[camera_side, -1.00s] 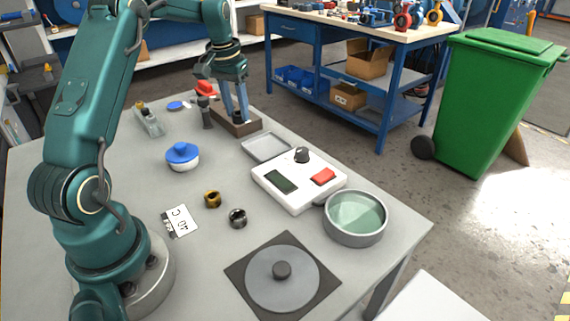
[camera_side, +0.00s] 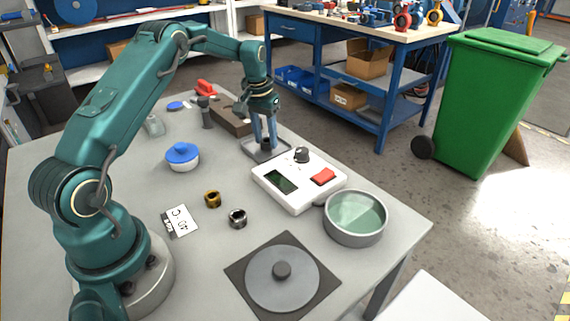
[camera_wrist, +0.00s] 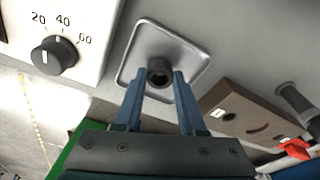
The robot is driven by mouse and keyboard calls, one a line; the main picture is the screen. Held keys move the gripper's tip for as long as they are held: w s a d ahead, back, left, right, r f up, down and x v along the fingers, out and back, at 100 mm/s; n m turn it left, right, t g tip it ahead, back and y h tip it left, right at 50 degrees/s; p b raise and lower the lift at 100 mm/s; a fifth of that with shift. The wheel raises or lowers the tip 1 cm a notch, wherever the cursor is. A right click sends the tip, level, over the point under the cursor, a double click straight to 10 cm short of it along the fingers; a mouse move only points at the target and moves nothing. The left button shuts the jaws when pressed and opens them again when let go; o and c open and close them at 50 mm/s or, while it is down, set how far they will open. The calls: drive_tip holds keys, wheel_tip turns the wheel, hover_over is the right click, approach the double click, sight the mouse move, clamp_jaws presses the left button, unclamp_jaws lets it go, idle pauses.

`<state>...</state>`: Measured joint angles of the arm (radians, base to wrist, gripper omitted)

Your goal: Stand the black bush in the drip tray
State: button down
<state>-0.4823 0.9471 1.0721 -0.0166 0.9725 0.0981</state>
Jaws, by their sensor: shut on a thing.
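My gripper (camera_wrist: 158,75) is shut on the black bush (camera_wrist: 160,66), a short dark ring with its open end facing the wrist camera. The bush and fingertips are over the middle of the drip tray (camera_wrist: 186,52), a shallow grey square tray with rounded corners. In the side view, my gripper (camera_side: 265,146) points straight down into the drip tray (camera_side: 251,150), and the bush between the fingertips is small and dark. The bush looks upright and at or close to the tray floor; I cannot tell whether it touches.
A white unit (camera_side: 298,190) with a knob and red button sits close beside the tray. A brown slotted block (camera_side: 232,122) is behind it.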

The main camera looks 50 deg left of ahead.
drive_tip(key=shift+c, duration=2.4)
unclamp_jaws()
drive_tip(key=shift+f, duration=0.15)
drive_tip(key=s+d+r, duration=0.2)
drive_tip(key=d+r, duration=0.1)
drive_tip(key=r, duration=0.5)
drive_tip(key=s+d+r, duration=0.2)
drive_tip(key=d+r, duration=0.1)
drive_tip(key=r, duration=0.5)
drive_tip(key=s+d+r+m+t, duration=0.2)
drive_tip(key=s+d+r, duration=0.1)
drive_tip(key=s+d, duration=0.25)
drive_tip(key=s+d+f+m+t, duration=0.1)
drive_tip(key=s+d+f, duration=0.1)
drive_tip(key=s+d, duration=0.2)
drive_tip(key=s+d+f+m+t, duration=0.1)
drive_tip(key=s+d, duration=0.3)
drive_tip(key=s, duration=0.5)
drive_tip(key=shift+s+f+h, duration=0.2)
drive_tip(key=shift+f+h, duration=0.2)
drive_tip(key=shift+f, duration=0.35)
